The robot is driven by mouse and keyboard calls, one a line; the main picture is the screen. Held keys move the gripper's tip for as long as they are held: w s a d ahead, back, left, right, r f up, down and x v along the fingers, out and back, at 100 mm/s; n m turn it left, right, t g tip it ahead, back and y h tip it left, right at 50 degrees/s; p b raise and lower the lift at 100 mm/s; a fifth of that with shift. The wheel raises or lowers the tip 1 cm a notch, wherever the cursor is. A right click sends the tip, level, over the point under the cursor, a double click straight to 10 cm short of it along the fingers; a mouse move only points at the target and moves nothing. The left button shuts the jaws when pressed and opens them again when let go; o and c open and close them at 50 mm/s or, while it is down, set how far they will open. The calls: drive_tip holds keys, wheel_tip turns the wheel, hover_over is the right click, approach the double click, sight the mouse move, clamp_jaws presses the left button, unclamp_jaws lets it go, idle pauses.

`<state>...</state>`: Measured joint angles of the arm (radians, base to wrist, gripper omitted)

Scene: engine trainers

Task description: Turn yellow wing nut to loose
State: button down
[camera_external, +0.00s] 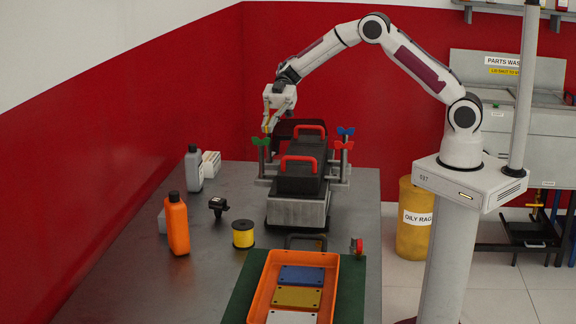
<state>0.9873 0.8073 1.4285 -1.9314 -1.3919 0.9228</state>
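My gripper (269,127) points down at the far left corner of the black engine trainer (298,178), close above and behind the green wing nut (261,141). A small trace of yellow shows at its fingers, but I cannot make out the yellow wing nut's shape or angle; the fingers hide most of that spot. The view is too small to tell whether the fingers are open or shut. The green wing nut is on the left post. A blue wing nut (345,131) and a red wing nut (344,145) sit on posts at the right side.
Two red handles stand up on the trainer's top, the far one (310,127) near my gripper. An orange tray (262,284) with coloured plates lies in front. An orange bottle (177,224), a yellow spool (243,234) and a grey bottle (193,168) stand left on the bench.

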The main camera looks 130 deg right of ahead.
drive_tip(key=c, duration=2.3)
unclamp_jaws()
drive_tip(key=shift+v, duration=6.05)
